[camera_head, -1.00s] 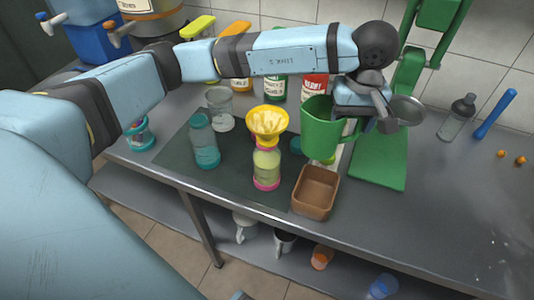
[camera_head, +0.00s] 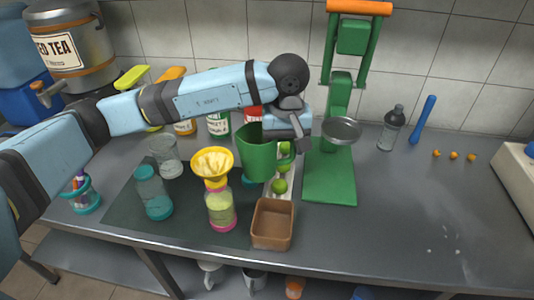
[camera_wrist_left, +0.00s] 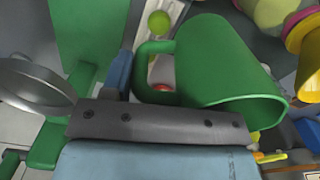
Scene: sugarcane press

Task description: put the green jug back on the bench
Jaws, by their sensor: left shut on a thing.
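The green jug (camera_head: 257,158) is upright over the bench, between the yellow funnel and the green press. My left gripper (camera_head: 299,138) is shut on its handle side. In the left wrist view the jug (camera_wrist_left: 222,62) shows its open rim and its handle, with a finger beside the handle. I cannot tell whether the jug's base touches anything. The grey bench (camera_head: 400,215) runs under it. My right gripper is in neither view.
The yellow funnel (camera_head: 212,163) sits on a pink-based bottle (camera_head: 221,208) close left of the jug. A brown box (camera_head: 272,224) stands in front, limes (camera_head: 279,186) and the green press (camera_head: 330,180) to the right. The bench's right part is mostly clear.

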